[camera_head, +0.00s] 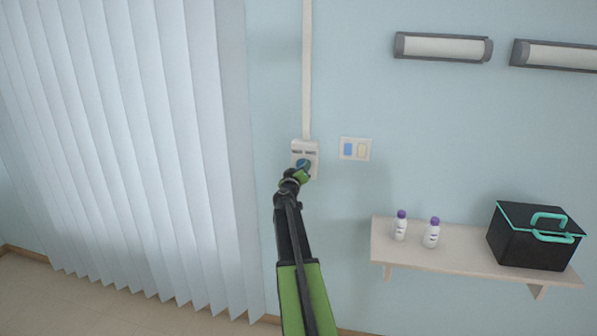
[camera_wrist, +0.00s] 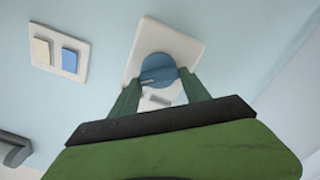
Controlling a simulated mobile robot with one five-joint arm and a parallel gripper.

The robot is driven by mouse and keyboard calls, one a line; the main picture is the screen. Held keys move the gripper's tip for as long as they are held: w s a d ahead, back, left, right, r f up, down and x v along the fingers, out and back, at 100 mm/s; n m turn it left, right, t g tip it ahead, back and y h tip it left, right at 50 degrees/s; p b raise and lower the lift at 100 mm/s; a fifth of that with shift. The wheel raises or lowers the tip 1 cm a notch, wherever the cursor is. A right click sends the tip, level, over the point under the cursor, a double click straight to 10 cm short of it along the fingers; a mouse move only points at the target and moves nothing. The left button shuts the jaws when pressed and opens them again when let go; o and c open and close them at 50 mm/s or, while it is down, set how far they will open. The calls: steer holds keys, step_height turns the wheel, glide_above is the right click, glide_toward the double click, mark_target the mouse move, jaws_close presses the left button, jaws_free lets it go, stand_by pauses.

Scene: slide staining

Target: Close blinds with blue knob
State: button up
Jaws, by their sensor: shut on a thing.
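The blue knob (camera_wrist: 158,69) sits on a white wall control box (camera_head: 305,148), which also shows in the wrist view (camera_wrist: 190,47). My gripper (camera_head: 300,172) is at the box, and its two green fingers (camera_wrist: 160,92) are shut on the knob from either side. In the head view the knob is mostly hidden by my gripper. The vertical blinds (camera_head: 130,150) hang at the left of the head view. Their pale slats overlap, with no clear gaps that I can see.
A switch plate (camera_head: 355,149) with a blue and a cream switch is just right of the box. A shelf (camera_head: 455,262) at lower right bears two purple-capped bottles (camera_head: 431,234) and a black case (camera_head: 530,240). Two wall lamps (camera_head: 443,47) are above.

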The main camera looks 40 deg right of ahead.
steer(key=n, duration=1.5)
steer(key=f+n+b, duration=0.1)
steer(key=n, duration=0.6)
steer(key=shift+s+d+n, duration=0.15)
steer(key=shift+d+n, duration=0.05)
steer(key=shift+n, duration=0.1)
stand_by(0.4)
steer(key=o, duration=1.4)
steer(key=shift+a, duration=0.15)
